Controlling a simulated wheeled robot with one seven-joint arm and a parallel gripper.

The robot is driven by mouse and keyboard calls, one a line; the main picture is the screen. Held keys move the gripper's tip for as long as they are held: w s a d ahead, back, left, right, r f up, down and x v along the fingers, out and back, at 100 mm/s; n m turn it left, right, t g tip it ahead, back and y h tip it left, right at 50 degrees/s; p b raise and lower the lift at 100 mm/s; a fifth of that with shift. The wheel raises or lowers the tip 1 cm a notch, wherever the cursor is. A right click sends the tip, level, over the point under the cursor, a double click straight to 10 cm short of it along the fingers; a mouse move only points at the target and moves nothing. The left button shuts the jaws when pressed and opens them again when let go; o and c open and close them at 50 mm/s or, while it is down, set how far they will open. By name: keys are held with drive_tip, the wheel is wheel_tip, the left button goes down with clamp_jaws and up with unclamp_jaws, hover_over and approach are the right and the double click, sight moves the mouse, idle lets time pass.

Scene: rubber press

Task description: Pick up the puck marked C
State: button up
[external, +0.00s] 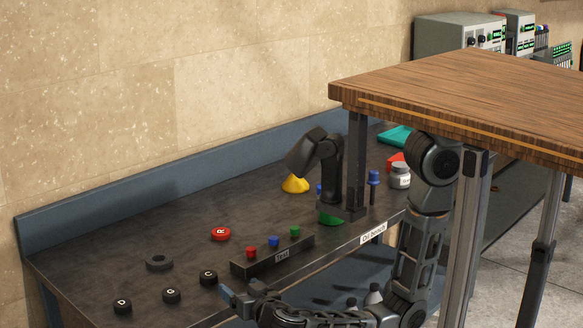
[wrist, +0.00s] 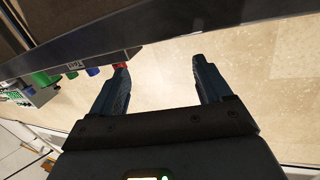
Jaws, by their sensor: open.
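Three small black pucks with white letters stand in a slanting row at the bench's front left in the external view: a left one (external: 122,306), a middle one (external: 171,296) and a right one (external: 208,277). Their letters are too small to read surely, so I cannot tell which is C. My gripper (external: 240,294) is open and empty, at the bench's front edge, just below and right of the right puck. In the wrist view my gripper's blue fingers (wrist: 162,72) are spread apart with only beige surface between them. No puck shows there.
A dark "Test" block (external: 272,259) with red, blue and green buttons stands close right of my gripper. A red puck (external: 221,233) and a dark ring (external: 159,262) lie farther back. A wooden tabletop (external: 460,90) overhangs the right side.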

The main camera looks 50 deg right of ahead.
sight(208, 273)
drive_tip(key=w+n, duration=0.1)
drive_tip(key=w+a+y, duration=0.1)
drive_tip(key=shift+w+a+r+n, duration=0.25)
drive_tip(key=shift+w+r+n, duration=0.05)
drive_tip(key=shift+r+n, duration=0.1)
drive_tip(key=shift+w+a+y+p, duration=0.1)
drive_tip(key=shift+w+y+p, duration=0.2)
drive_tip(key=shift+w, duration=0.1)
drive_tip(key=shift+f+p+x, duration=0.2)
drive_tip(key=shift+p+x, duration=0.05)
drive_tip(key=shift+x, duration=1)
drive_tip(key=shift+f+p+x, duration=0.2)
drive_tip(key=shift+p+x, duration=0.1)
drive_tip(key=shift+x, duration=1)
drive_tip(key=shift+f+p+x, duration=0.2)
drive_tip(key=shift+p+x, duration=0.05)
drive_tip(key=shift+x, duration=1)
drive_tip(key=shift+s, duration=0.1)
drive_tip(key=c, duration=1.1)
drive_tip(key=shift+r, duration=0.1)
